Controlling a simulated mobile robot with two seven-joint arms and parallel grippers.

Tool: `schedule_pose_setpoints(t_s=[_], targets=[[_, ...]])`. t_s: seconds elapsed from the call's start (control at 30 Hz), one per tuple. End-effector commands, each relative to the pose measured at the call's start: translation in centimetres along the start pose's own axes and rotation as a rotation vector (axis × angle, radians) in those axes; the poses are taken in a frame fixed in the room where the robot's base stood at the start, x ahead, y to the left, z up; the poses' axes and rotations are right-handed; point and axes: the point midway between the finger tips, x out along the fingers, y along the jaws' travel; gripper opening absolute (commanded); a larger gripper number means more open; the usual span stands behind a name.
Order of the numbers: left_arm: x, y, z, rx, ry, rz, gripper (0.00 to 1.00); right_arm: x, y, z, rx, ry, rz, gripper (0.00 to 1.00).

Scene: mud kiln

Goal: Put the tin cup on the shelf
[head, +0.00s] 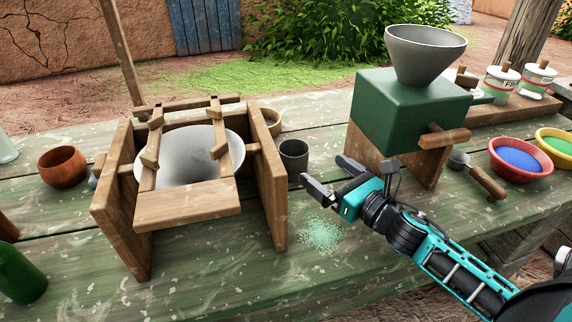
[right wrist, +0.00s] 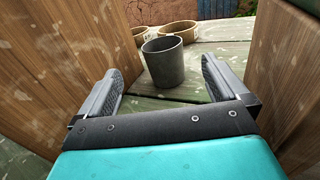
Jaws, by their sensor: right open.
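The tin cup (head: 294,157) is a small dark grey cup, upright on the green table between the wooden frame and the green box. In the right wrist view the tin cup (right wrist: 165,64) stands just ahead, centred between the fingers. My right gripper (head: 332,178) is open and empty, just right of and nearer than the cup, apart from it; its fingers (right wrist: 162,82) show on both sides in the wrist view. A low wooden board (head: 500,115) at the back right carries labelled tins; I cannot tell if this is the shelf. My left gripper is out of view.
The wooden frame (head: 270,190) with a pale drum stands close left of the cup. The green box (head: 405,110) with a funnel (head: 425,55) stands right. Pale green powder (head: 321,235) lies in front. Bowls (head: 520,160) sit at the right.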

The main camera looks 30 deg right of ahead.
Motion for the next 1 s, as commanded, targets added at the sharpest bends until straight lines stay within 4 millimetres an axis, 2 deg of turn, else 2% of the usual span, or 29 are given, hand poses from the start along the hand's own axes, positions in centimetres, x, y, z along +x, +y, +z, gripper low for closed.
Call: schedule_pose_setpoints(t_s=[0.03,0.27,0.7,1.0], targets=[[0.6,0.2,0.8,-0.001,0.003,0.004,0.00,0.0,0.0,-1.3,-0.002,0.000,0.001,1.00],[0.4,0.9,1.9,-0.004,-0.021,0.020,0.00,0.3,-0.1,-1.9,-0.001,-0.002,0.001,1.00],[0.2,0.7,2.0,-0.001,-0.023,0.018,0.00,6.4,-0.1,-1.9,0.002,-0.001,0.000,1.00],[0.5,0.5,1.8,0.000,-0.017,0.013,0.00,8.2,0.0,-1.9,0.002,-0.001,0.000,1.00]])
